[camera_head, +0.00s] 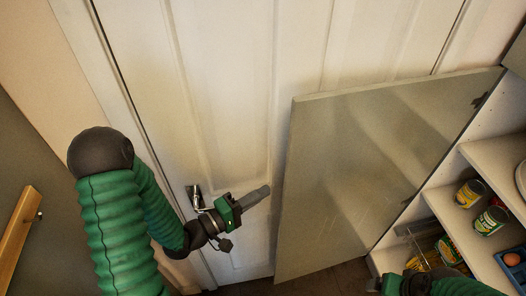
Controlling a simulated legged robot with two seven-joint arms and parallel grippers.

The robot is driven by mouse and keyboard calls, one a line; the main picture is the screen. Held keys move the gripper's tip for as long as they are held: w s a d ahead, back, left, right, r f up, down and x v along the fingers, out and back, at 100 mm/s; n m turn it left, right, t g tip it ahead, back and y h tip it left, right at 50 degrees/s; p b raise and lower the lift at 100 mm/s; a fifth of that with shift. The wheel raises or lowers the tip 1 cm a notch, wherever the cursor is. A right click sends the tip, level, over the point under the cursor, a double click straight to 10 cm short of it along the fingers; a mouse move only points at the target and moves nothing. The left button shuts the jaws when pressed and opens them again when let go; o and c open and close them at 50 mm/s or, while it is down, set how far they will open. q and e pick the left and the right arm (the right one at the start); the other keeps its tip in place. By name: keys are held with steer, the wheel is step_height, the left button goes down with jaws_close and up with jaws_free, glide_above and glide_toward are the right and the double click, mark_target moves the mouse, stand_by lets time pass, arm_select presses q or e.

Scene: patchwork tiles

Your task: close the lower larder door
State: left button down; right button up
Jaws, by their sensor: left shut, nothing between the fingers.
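The lower larder door (375,165) is a grey-green panel that stands wide open, hinged at its upper right to the larder (468,200). My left gripper (262,193) is shut and empty. Its fingers point right, towards the door's left free edge, with a small gap between them in the picture. My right gripper (390,285) shows only in part at the bottom edge, below the door and in front of the larder's lower shelf.
The larder shelves hold cans (470,193), yellow packets (447,249) and a blue tray (514,266) with an egg. A white panelled door (225,90) with a metal handle (195,195) stands behind my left gripper. A wooden bar (17,235) is at the far left. Dark floor (335,280) shows below.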

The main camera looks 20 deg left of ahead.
arm_select(q)
steer(key=w+d, duration=0.1)
steer(key=w, duration=0.1)
steer(key=w+d+b, duration=0.1)
steer(key=w, duration=0.2)
steer(key=w+r+b, duration=0.1)
steer(key=w, duration=0.2)
steer(key=shift+w+d, duration=0.25)
steer(key=shift+d, duration=0.15)
steer(key=shift+s+d, duration=0.15)
steer(key=shift+d, duration=0.15)
arm_select(e)
steer(key=shift+s+a+f, duration=0.1)
steer(key=shift+a+f, duration=0.55)
steer(key=shift+a, duration=0.05)
steer(key=shift+a, duration=0.1)
